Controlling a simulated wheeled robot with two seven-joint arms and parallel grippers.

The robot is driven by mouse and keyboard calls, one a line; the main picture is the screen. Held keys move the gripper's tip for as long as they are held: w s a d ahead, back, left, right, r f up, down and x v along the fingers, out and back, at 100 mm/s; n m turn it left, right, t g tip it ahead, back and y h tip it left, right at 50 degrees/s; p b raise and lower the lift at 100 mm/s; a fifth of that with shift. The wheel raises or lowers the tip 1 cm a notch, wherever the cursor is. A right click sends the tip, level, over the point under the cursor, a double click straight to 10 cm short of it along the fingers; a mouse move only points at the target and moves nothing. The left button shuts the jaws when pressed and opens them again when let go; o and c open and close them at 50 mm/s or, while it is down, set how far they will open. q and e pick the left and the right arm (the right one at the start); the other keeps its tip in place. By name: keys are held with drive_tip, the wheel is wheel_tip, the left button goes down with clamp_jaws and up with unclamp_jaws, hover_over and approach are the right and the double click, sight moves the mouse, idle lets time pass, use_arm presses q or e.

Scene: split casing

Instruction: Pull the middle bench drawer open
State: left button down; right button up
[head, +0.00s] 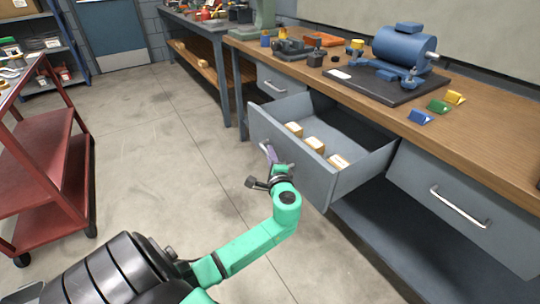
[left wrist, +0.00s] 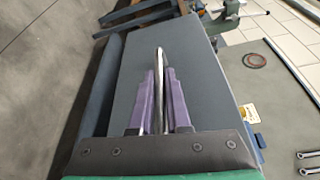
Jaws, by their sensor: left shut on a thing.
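The grey middle bench drawer (head: 310,185) stands well out from the bench, its inside open to view, with a few pale boxes in it. My left gripper (head: 270,155) is at the drawer's front, shut on its metal handle. In the left wrist view the two purple fingers (left wrist: 158,85) lie on either side of the bright handle (left wrist: 159,55), in front of the grey drawer front (left wrist: 193,75). My right gripper is not in view.
The wooden bench top (head: 490,130) carries a blue motor (head: 404,48) on a dark plate and several small coloured blocks. Closed drawers (head: 440,200) flank the open one. A red cart (head: 40,165) stands at the left. The floor (head: 165,150) between is clear.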

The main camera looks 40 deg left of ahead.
use_arm(q)
drive_tip(key=c, duration=0.9)
unclamp_jaws()
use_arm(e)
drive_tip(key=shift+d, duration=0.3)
use_arm(q)
drive_tip(key=shift+v, duration=7.3)
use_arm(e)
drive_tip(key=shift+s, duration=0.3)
